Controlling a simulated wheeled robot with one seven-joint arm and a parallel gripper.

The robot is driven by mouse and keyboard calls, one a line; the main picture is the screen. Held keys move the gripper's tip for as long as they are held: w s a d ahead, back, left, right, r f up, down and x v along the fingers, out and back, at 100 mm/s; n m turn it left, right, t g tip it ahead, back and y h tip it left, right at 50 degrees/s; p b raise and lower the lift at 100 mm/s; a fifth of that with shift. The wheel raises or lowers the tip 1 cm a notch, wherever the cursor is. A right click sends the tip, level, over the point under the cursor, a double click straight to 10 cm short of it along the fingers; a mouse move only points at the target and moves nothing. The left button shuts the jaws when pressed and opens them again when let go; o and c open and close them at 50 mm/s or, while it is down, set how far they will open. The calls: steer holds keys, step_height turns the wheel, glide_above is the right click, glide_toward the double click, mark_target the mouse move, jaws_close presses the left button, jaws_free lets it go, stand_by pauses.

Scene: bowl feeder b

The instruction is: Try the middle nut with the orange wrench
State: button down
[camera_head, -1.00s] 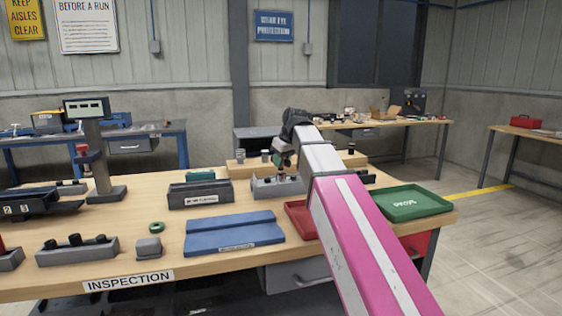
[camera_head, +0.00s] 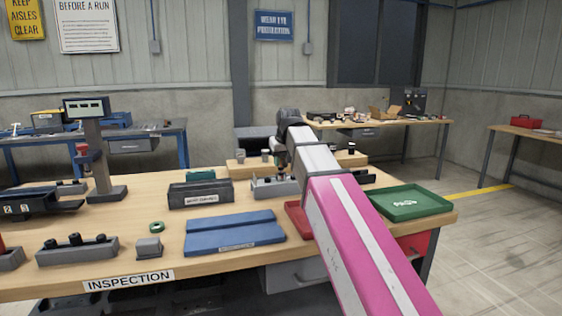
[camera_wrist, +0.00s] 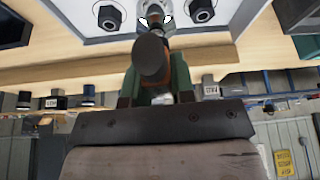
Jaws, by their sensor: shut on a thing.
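My gripper (camera_wrist: 155,88) is shut on the orange wrench (camera_wrist: 150,58), between green finger pads in the wrist view. The wrench's dark round end faces the camera, and its far end reaches the middle nut (camera_wrist: 155,11). Whether it is seated on that nut is hidden. Dark nuts stand on either side, one at left (camera_wrist: 110,18) and one at right (camera_wrist: 201,11), on a pale grey fixture (camera_wrist: 78,12). In the head view the fixture (camera_head: 268,189) sits mid-table, with my gripper (camera_head: 282,172) just above it, partly hidden by my arm.
A blue board (camera_head: 235,233), a dark bin (camera_head: 200,195) and a small grey block (camera_head: 149,248) lie left of my arm. A red tray (camera_head: 298,220) is partly behind it. A green tray (camera_head: 410,203) is at right. A wooden riser (camera_head: 240,170) stands behind the fixture.

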steer(key=shift+m+h, duration=0.5)
steer(key=shift+m, duration=0.6)
steer(key=shift+r, duration=0.15)
steer(key=shift+r, duration=2.4)
